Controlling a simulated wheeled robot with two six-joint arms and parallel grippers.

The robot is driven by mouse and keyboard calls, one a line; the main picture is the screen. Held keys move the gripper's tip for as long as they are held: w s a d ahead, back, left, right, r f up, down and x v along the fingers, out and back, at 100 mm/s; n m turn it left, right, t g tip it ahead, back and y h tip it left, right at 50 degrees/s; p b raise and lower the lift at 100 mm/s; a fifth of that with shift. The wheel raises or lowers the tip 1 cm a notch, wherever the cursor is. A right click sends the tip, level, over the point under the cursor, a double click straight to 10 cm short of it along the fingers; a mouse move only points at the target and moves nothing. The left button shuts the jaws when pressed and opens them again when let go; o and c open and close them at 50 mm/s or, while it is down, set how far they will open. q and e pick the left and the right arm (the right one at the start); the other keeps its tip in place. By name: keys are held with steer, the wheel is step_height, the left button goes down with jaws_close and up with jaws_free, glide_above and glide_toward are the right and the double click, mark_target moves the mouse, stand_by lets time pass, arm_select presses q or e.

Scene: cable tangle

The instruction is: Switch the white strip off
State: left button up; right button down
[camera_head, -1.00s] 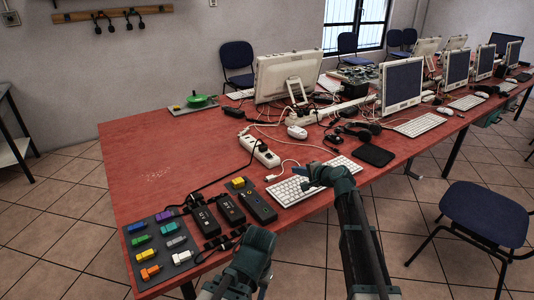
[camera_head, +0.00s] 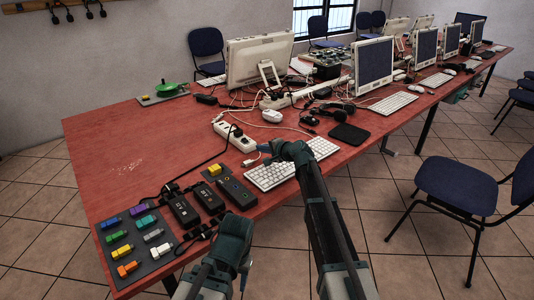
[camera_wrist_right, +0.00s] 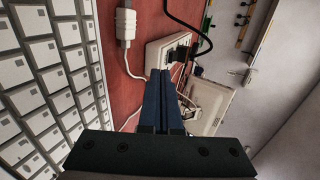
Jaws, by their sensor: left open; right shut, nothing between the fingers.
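A white power strip (camera_head: 243,143) lies on the red table, with a black plug and cable in it. It also shows in the right wrist view (camera_wrist_right: 153,56), just beyond my fingertips. A second white strip (camera_head: 302,94) lies farther back by the monitors. My right gripper (camera_head: 264,148) is shut and empty, its blue fingers pointing toward the near end of the nearer strip; they show shut in the wrist view (camera_wrist_right: 161,76). Contact with the strip cannot be told. The strip's switch is not clear. My left gripper (camera_head: 238,229) is open near the table's front edge.
A white keyboard (camera_head: 270,177) lies below my right gripper. A white cable connector (camera_wrist_right: 125,24) is beside the strip. Black adapters (camera_head: 183,210) and a dark board (camera_head: 110,248) with coloured blocks are at the front left. The table's left middle is clear.

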mark_target(245, 141)
steer(key=b+x, duration=0.1)
steer(key=x, duration=0.3)
steer(key=shift+f, duration=0.1)
steer(key=shift+w+a+r+p, duration=0.2)
steer(key=shift+w+a, duration=0.1)
steer(key=shift+w, duration=0.15)
steer(key=shift+w+a+r+p, duration=0.15)
steer(key=shift+w+a+r, duration=0.15)
steer(key=shift+w, duration=0.15)
arm_select(q)
steer(key=shift+f, duration=0.4)
arm_select(e)
steer(key=shift+w+a, duration=0.5)
steer(key=shift+w, duration=0.05)
steer(key=p, duration=0.2)
steer(key=w+r+g+p, duration=0.1)
steer(key=p, duration=0.1)
steer(key=shift+a+r+h, duration=0.3)
steer(key=shift+a+h, duration=0.05)
steer(key=shift+h, duration=0.05)
steer(key=shift+f+g, duration=0.3)
steer(key=shift+f, duration=0.1)
arm_select(q)
step_height(245, 141, up, 4)
steer(key=shift+f, duration=0.1)
arm_select(e)
steer(key=shift+s, duration=0.1)
